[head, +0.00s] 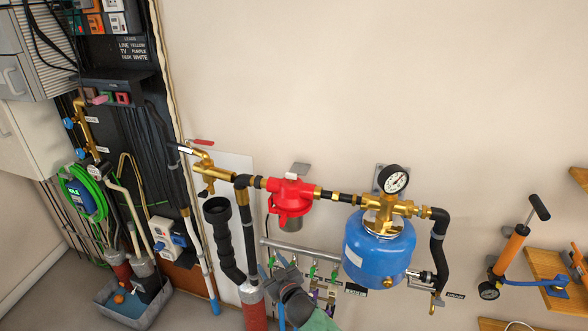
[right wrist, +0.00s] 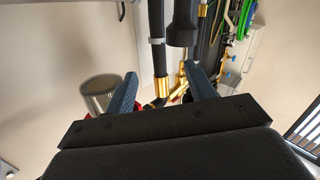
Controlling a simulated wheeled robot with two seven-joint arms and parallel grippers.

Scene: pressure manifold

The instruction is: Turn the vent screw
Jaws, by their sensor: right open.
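The manifold runs along the wall in the head view: a brass tap (head: 208,170), a red filter body (head: 291,197) with a metal cup (head: 291,223), and a blue tank (head: 377,252) with a dial gauge (head: 394,179) above it. A small brass fitting (head: 363,282) sits low on the tank; I cannot tell whether it is the vent screw. My right gripper (head: 280,270) is below the red filter, open and apparently empty. In the right wrist view its fingers (right wrist: 160,72) are spread, with the metal cup (right wrist: 100,92) beside the left one. My left gripper is not in view.
A black funnel-topped pipe (head: 219,230) stands left of my right gripper. A horizontal rail (head: 315,252) with green-handled clips lies behind it. Cables and a panel fill the left; an orange pump (head: 510,250) is at right. The wall above is clear.

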